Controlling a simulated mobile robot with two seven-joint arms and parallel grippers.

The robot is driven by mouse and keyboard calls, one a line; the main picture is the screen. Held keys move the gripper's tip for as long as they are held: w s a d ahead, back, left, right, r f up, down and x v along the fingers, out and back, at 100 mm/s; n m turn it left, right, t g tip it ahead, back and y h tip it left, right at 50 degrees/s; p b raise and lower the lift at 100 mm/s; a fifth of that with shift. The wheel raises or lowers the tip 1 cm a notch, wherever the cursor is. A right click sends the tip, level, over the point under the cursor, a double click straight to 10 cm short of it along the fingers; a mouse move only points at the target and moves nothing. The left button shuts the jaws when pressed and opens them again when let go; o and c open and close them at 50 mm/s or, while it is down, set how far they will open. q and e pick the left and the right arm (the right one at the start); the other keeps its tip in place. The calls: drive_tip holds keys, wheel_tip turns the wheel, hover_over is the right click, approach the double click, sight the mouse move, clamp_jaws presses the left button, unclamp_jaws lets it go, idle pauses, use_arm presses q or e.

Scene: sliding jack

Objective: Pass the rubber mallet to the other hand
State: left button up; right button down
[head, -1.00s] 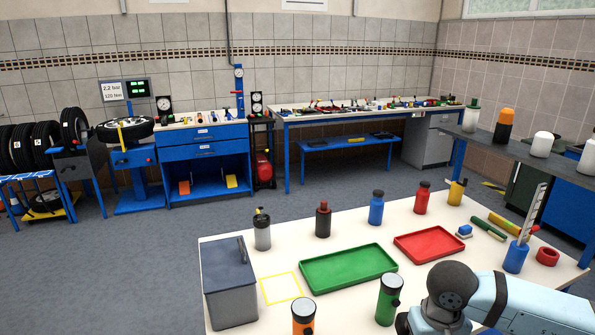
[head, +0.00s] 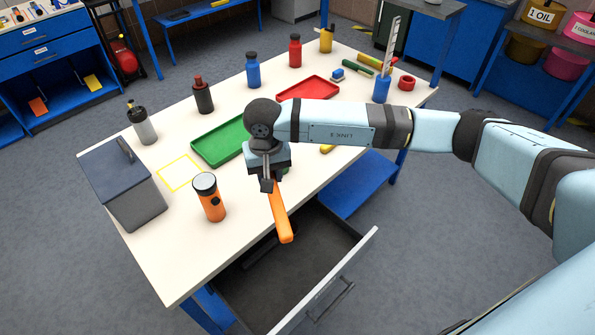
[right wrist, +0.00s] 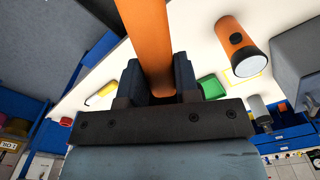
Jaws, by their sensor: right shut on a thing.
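The rubber mallet shows as an orange handle (head: 282,215) hanging below my right gripper (head: 267,184), tilted, over the front edge of the white table. My right gripper is shut on this handle. In the right wrist view the handle (right wrist: 148,38) passes between the two dark fingers of the gripper (right wrist: 158,82). The mallet's head cannot be made out in either view. My left gripper is in neither view.
An open drawer (head: 345,268) juts from the table (head: 165,240) below the handle. An orange flashlight (head: 211,202) stands left of it. A grey lidded box (head: 135,200), yellow square outline (head: 180,172), green tray (head: 215,143) and red tray (head: 310,88) are on the table, with several bottles behind.

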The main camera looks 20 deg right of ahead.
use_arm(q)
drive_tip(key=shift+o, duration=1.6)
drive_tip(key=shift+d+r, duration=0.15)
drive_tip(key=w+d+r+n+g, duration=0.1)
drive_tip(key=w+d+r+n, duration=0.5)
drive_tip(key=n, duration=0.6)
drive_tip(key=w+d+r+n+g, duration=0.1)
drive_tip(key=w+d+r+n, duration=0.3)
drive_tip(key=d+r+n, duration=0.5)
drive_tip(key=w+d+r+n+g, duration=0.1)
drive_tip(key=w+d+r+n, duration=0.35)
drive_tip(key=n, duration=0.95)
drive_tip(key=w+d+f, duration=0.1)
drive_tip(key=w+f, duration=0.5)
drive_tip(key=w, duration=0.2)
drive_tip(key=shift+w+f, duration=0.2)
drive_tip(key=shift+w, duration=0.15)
use_arm(e)
drive_tip(key=w+a+f+m, duration=0.2)
drive_tip(key=w+a+f, duration=0.3)
drive_tip(key=w+a, duration=0.5)
drive_tip(key=shift+w+a+m, duration=0.2)
drive_tip(key=shift+a+m, duration=0.1)
drive_tip(key=shift+a, duration=0.2)
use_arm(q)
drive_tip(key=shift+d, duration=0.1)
